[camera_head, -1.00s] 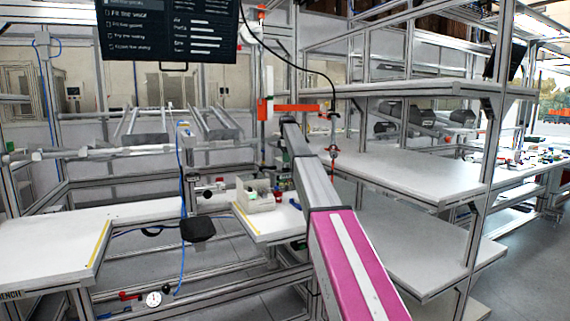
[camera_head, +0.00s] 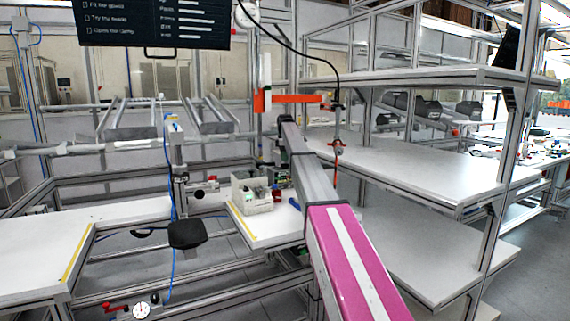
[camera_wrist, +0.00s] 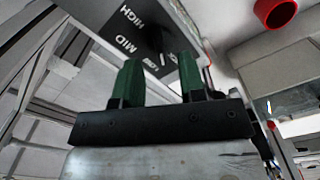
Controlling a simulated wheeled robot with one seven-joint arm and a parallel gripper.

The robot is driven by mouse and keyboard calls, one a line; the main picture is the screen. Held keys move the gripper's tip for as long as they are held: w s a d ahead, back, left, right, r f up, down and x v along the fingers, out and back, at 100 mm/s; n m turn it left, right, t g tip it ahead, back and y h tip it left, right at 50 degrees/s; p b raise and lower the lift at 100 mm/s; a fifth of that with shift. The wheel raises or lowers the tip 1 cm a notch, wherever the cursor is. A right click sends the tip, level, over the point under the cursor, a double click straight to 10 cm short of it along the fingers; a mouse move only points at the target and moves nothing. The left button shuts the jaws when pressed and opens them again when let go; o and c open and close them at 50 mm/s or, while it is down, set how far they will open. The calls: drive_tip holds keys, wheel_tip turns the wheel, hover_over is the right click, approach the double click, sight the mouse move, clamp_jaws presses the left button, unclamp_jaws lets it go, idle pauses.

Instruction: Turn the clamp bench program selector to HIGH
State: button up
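The selector's dark label plate (camera_wrist: 135,32) shows at the top of the wrist view, with HIGH, MID and a partly hidden LOW in white. A short white mark lies beside LOW; I cannot tell whether it is the knob's pointer. The knob itself is not clearly visible. My gripper (camera_wrist: 160,72) has its two green fingers apart, just in front of the plate's LOW end, with nothing clearly held between them. In the head view my arm hides most of the gripper. A pale grey box (camera_head: 246,207) with a green part on it stands beside it.
A red ring-shaped part (camera_wrist: 275,12) is at the upper right of the wrist view. In the head view, white shelves (camera_head: 405,165) stand right of my arm. A black pad (camera_head: 187,234), blue cable and white worktop (camera_head: 40,250) are to the left.

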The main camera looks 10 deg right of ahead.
sight(285, 165)
wheel_tip(285, 165, down, 3)
drive_tip(key=shift+f, duration=0.15)
clamp_jaws()
